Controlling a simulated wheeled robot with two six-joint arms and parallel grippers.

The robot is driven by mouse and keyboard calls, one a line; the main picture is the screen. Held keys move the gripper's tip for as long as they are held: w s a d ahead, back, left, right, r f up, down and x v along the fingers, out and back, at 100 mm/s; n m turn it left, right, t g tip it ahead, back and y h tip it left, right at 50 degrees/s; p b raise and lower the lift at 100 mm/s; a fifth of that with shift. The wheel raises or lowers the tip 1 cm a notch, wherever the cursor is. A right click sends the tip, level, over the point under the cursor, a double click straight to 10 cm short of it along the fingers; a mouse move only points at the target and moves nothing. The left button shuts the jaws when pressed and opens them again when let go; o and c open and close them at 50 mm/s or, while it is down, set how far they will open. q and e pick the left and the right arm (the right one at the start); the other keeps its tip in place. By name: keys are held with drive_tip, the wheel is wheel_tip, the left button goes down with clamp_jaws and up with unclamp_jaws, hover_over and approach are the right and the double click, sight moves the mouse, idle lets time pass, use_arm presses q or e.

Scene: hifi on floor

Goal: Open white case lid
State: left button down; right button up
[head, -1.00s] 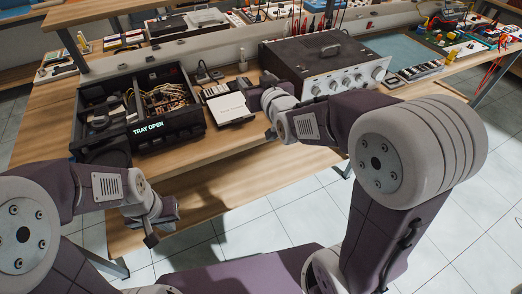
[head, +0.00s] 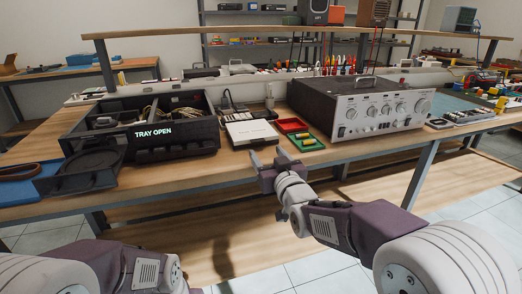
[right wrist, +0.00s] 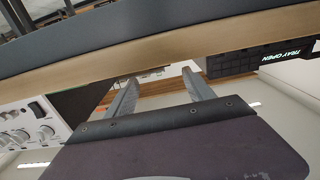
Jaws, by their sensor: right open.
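The white case (head: 251,132) lies on the bench with its flat lid down, between the black tray unit and the red tray. My right gripper (head: 269,157) is open and empty at the front edge of the bench, just in front of the case and apart from it. In the right wrist view the two fingers of my right gripper (right wrist: 160,92) are spread with nothing between them. The end of my left arm shows at the lower left of the head view, but its gripper is out of view.
The black unit marked TRAY OPEN (head: 150,150) stands left of the case.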

sight(259, 142)
drive_tip(key=b+x, duration=0.1)
drive_tip(key=x, duration=0.5)
drive_tip(key=shift+w+f, duration=0.1)
drive_tip(key=shift+w, duration=0.2)
drive_tip(key=shift+c, duration=0.3)
clamp_jaws()
